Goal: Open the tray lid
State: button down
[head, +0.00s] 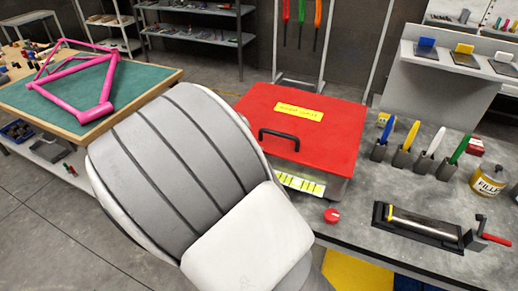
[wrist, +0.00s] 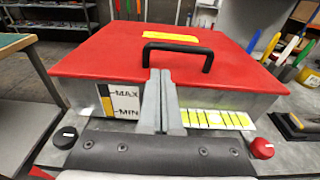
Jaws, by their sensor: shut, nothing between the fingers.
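The tray lid (head: 310,122) is a flat red cover with a yellow label and a black bar handle (head: 279,138). It lies closed on a grey metal tray (head: 342,188) on the bench. In the wrist view the lid (wrist: 100,45) fills the upper middle, with the handle (wrist: 180,46) standing near its front edge. My gripper (wrist: 163,72) is shut and empty, its fingertips close to the handle's left leg; I cannot tell whether they touch it. In the head view my own arm covers the gripper and the tray's left front.
A red knob (head: 332,216) sits by the tray's front. A MAX/MIN gauge (wrist: 122,103) marks its front face. To the right stand coloured-handled tools (head: 412,136), a filler can (head: 489,180) and a roller device (head: 424,224). A pink frame (head: 80,82) lies on a green-topped table.

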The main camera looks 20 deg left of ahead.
jog(key=w, duration=0.4)
jog(key=w+f, duration=0.1)
jog(key=w, duration=0.2)
jog(key=shift+d, duration=0.3)
jog(key=shift+r, duration=0.1)
